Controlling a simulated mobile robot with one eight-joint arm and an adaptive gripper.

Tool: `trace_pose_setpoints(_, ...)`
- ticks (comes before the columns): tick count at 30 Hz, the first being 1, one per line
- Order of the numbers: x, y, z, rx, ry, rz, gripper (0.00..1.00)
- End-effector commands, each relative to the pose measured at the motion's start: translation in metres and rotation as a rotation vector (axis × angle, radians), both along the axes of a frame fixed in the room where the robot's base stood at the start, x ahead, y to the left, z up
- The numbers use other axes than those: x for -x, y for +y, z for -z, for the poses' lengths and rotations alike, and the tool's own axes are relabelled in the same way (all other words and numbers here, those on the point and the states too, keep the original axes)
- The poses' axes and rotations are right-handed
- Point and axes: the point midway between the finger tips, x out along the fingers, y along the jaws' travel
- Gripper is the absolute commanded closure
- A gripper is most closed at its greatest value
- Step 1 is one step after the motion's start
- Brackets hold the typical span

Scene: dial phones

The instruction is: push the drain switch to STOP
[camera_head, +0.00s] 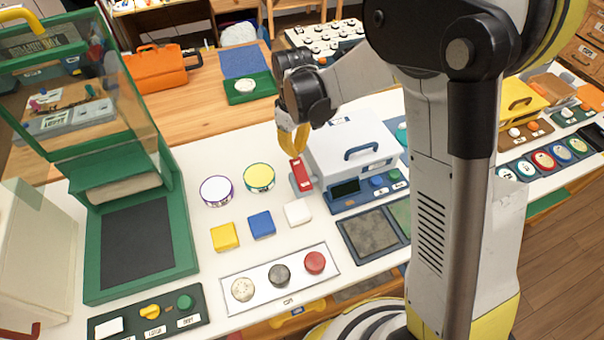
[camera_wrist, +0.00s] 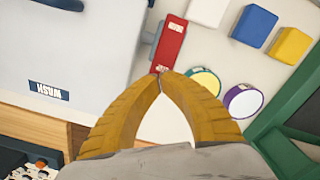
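The red drain switch (camera_head: 301,176) is a narrow red block with a small white label at each end. It sits against the left side of the white box marked WASH (camera_head: 350,145). In the wrist view the red switch (camera_wrist: 170,46) lies just beyond my fingertips; its label lettering is too small to read surely. My gripper (camera_head: 293,150) has yellow fingers at the switch's far end. In the wrist view my gripper (camera_wrist: 163,74) has its tips together, empty, over or against the switch's near end. I cannot tell whether they touch.
Yellow (camera_head: 224,237), blue (camera_head: 261,224) and white (camera_head: 297,212) blocks lie nearby. Two round discs, purple-rimmed (camera_head: 216,191) and yellow (camera_head: 259,178), stand left of the switch. A plate with three round knobs (camera_head: 280,275) is in front. A green-framed stand (camera_head: 140,230) is at left.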

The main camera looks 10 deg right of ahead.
Motion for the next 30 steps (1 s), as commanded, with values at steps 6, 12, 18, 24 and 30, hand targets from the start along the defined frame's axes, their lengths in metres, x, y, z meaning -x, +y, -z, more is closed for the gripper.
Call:
trace_pose_setpoints(6,0.0,0.0,0.0,0.0,0.0,0.0,1.0)
trace_pose_setpoints(12,0.0,0.0,0.001,0.0,0.0,0.0,1.0)
trace_pose_setpoints(18,0.0,0.0,0.006,0.0,0.0,0.0,1.0)
trace_pose_setpoints(24,0.0,0.0,0.011,0.0,0.0,0.0,1.0)
trace_pose_setpoints(30,0.0,0.0,0.016,0.0,0.0,0.0,1.0)
